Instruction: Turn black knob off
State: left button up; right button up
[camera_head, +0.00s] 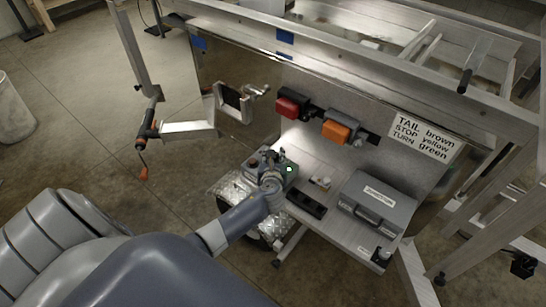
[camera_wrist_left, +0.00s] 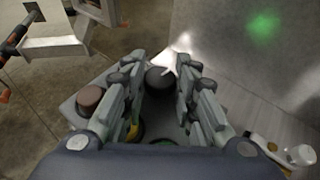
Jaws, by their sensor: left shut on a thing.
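The black knob (camera_wrist_left: 160,78) shows in the left wrist view between the fingers of my left gripper (camera_wrist_left: 161,72). The fingers stand on both sides of it and are shut on it. In the head view my left gripper (camera_head: 271,166) is over a small grey control box (camera_head: 252,163) at the left end of the metal shelf and hides the knob there. A small green light (camera_head: 289,169) glows beside the gripper. A dark red button (camera_wrist_left: 89,97) sits on the box left of the fingers in the wrist view. My right gripper is not in view.
On the shelf are a black tray (camera_head: 306,204) and a grey case (camera_head: 373,205). A clamp with orange handles (camera_head: 148,132) stands at the left.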

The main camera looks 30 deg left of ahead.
pick_arm(q)
jog(key=n+y, duration=0.1)
jog(key=n+g, duration=0.1)
jog(key=n+g+y, duration=0.1)
jog(key=shift+w+d+y+b, duration=0.25)
jog(key=shift+y+b, duration=0.05)
jog(key=shift+b, duration=0.05)
jog(key=n+g+y, duration=0.1)
jog(key=n+g+b, duration=0.1)
jog(key=shift+w+d+f+n+y+b, duration=0.1)
jog(key=shift+w+n+y+b, duration=0.05)
jog(key=shift+n+y+b, duration=0.2)
jog(key=n+g+y+b, duration=0.2)
jog(key=n+g+b, duration=0.1)
jog(key=shift+w+f+g, duration=0.1)
jog(key=shift+w+g, duration=0.05)
jog(key=shift+g, duration=0.25)
jog(key=shift+r+n+g+b, duration=0.2)
jog(key=shift+n+g+b, duration=1.05)
jog(key=shift+b, duration=0.3)
jog(key=o, duration=1)
jog(key=v, duration=1.2)
jog(key=shift+w, duration=0.15)
